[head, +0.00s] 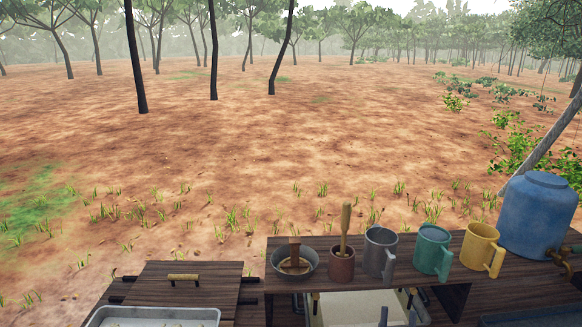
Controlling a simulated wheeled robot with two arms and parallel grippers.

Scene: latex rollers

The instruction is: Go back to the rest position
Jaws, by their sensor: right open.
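My right gripper (398,314) shows only in part at the bottom edge of the head view, in front of the pale tray below the shelf. Its fingers look apart, with nothing seen between them. Most of the right arm is out of frame. I do not see my left gripper.
A wooden lid (180,290) and a metal tray (155,313) sit left. Open ground lies beyond.

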